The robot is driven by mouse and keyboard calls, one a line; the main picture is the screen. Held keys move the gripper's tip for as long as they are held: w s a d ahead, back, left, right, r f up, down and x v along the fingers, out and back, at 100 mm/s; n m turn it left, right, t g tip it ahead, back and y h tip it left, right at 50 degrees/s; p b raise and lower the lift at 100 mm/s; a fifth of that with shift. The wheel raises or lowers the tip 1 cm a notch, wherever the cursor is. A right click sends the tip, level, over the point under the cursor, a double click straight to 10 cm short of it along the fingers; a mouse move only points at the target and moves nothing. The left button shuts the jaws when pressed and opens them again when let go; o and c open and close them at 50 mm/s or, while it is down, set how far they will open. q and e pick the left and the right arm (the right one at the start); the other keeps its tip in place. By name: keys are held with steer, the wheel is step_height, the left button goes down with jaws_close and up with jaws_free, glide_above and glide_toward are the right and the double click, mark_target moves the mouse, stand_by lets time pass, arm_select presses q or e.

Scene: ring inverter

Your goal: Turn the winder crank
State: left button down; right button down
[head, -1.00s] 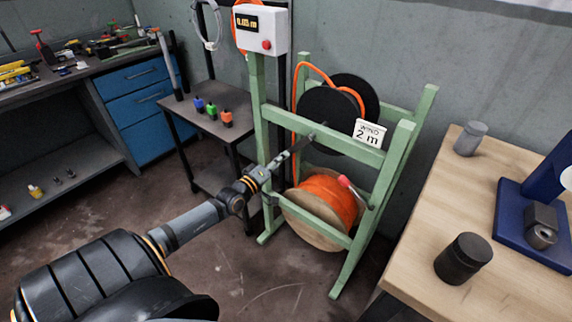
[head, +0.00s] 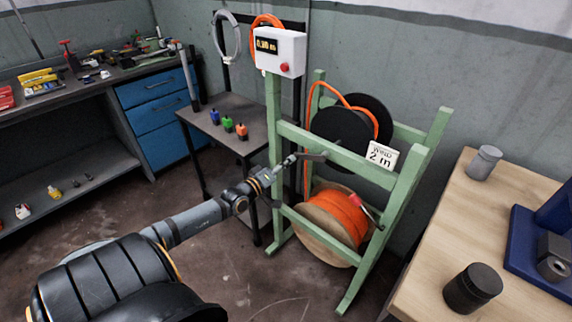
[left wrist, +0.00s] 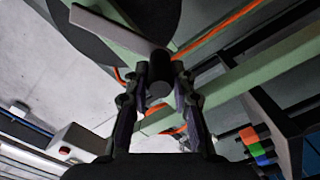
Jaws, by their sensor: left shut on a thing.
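The winder is a green frame (head: 415,180) with a black reel (head: 330,126) above and a wooden drum of orange cable (head: 340,212) below. A flat grey crank arm (head: 312,156) sits at the frame's left upper rail; it also shows in the left wrist view (left wrist: 112,28). My left gripper (head: 288,163) is shut on the dark crank handle (left wrist: 158,90), with a finger on each side in the left wrist view. A white box with a lit display (head: 267,45) and red button tops the post. A card (head: 381,155) reads "WIND 2 m". My right gripper is not in view.
A small grey side table (head: 205,118) with blue, green and orange pieces stands left of the frame. A wooden bench (head: 425,245) with a black cylinder (head: 472,288) and a blue machine is at right. A red-tipped lever (head: 367,212) juts near the drum.

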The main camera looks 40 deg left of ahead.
arm_select(q)
steer(key=shift+w+r, duration=0.1)
steer(key=shift+r, duration=0.15)
steer(key=c, duration=1.1)
jaws_free()
steer(key=shift+d, duration=0.1)
steer(key=shift+f, duration=0.1)
steer(key=shift+s, duration=3.8)
